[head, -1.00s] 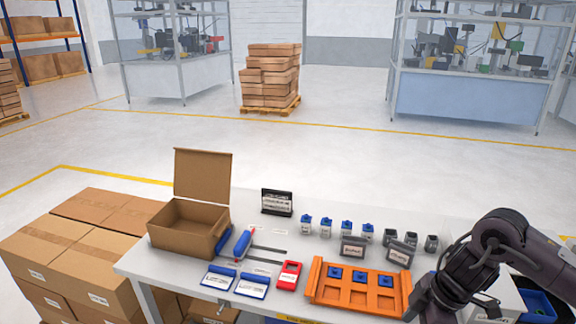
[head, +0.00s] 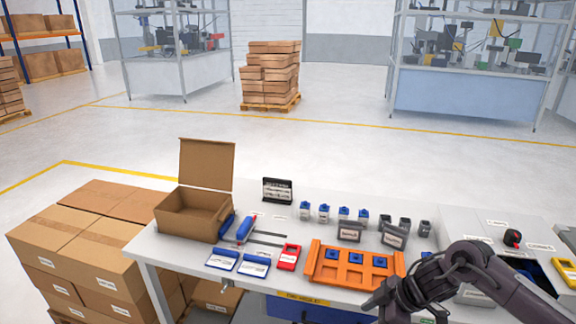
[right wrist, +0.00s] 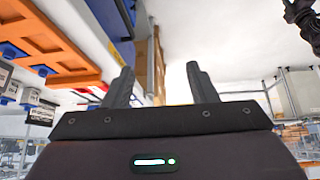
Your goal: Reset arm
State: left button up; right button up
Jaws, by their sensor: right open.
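My right arm (head: 455,275) comes in from the right in the head view and bends down at the table's front edge, right of the orange tray. In the right wrist view my right gripper (right wrist: 160,88) has its two dark fingers spread apart with nothing between them. The orange tray (head: 313,262) lies on the table, with blue-topped parts (head: 331,254) in its back row; it also shows in the right wrist view (right wrist: 45,40). My left gripper does not show in the head view.
The white table (head: 180,252) holds an open cardboard box (head: 190,215), blue-handled tools (head: 244,229), a red frame (head: 289,256), and small blue and grey blocks. Cardboard boxes (head: 75,250) stack left of it. A yellow bin (head: 566,272) sits far right.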

jog(key=w+a+f+m+t+y, duration=0.1)
jog(key=w+a+f+m+t, duration=0.15)
jog(key=f, duration=0.85)
jog(key=s+d+f+m+t+h+b, duration=0.1)
jog(key=s+f+m, duration=0.1)
jog(key=f, duration=0.7)
jog(key=s+d+f+m+h, duration=0.1)
jog(key=s+f+m, duration=0.2)
jog(key=f, duration=0.6)
jog(key=s+d+f+m+g+h, duration=0.2)
jog(key=s+d+f+m+h, duration=0.15)
jog(key=s+f, duration=1.4)
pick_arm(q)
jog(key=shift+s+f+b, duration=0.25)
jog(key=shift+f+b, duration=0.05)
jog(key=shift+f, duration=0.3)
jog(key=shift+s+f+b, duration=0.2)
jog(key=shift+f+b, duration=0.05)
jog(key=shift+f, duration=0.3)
pick_arm(e)
jog(key=s+f+g+h, duration=0.1)
jog(key=s+f, duration=0.1)
jog(key=s, duration=0.9)
jog(key=s+d+f+m+g, duration=0.1)
jog(key=s+f, duration=0.1)
jog(key=s, duration=0.9)
jog(key=shift+s+d+f+g+h, duration=0.2)
jog(key=shift+s+d+g+h, duration=0.05)
jog(key=shift+s+g+h, duration=0.1)
